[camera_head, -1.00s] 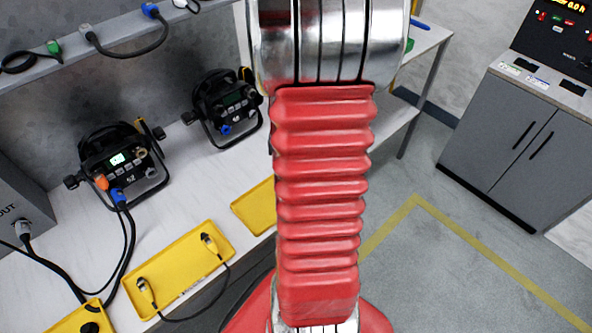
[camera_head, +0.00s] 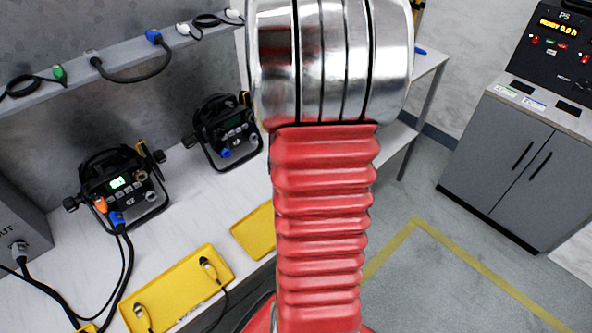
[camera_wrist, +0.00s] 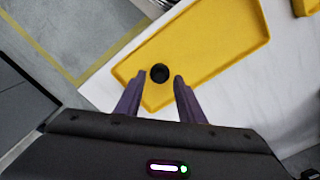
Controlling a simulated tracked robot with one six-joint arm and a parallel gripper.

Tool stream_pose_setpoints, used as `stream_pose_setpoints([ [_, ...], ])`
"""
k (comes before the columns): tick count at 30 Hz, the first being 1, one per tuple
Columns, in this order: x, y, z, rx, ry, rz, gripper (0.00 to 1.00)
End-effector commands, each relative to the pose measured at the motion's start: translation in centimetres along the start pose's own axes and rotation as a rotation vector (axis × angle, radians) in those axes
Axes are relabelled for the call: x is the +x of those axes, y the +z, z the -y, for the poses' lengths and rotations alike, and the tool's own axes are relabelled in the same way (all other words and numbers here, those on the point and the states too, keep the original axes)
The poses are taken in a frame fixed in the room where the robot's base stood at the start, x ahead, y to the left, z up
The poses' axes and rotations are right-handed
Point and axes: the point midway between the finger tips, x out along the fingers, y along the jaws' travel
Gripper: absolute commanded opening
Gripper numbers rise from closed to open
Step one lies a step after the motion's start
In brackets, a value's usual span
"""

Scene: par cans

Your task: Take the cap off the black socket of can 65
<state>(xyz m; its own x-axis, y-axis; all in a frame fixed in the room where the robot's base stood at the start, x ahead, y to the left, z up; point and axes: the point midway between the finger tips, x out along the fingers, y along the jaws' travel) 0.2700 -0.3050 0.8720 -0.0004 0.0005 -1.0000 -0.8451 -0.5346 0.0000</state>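My gripper (camera_wrist: 159,82) shows in the wrist view with its two purple fingers apart. A round black cap-like piece (camera_wrist: 160,73) appears between the fingertips, over a yellow tray (camera_wrist: 215,45), with a gap on each side. I cannot tell whether it lies in the tray or is above it. In the head view two black cans stand on the bench: a near one (camera_head: 122,185) with a lit display and orange and blue connectors, and a far one (camera_head: 226,130) with a blue connector. I cannot read which is 65. My gripper is out of the head view.
A yellow tray (camera_head: 175,285) with cable ends lies on the white bench (camera_head: 200,205); another yellow tray (camera_head: 253,230) is partly behind my red arm. A shelf (camera_head: 120,80) with cables runs above. A grey cabinet (camera_head: 505,150) stands right, beyond open floor.

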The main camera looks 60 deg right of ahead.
Motion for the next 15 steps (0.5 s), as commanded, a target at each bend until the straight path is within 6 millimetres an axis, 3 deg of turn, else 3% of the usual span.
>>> stream_pose_setpoints([
  [15, -8.6, -0.1, 0.0, 0.000, 0.000, -0.004, 0.35],
])
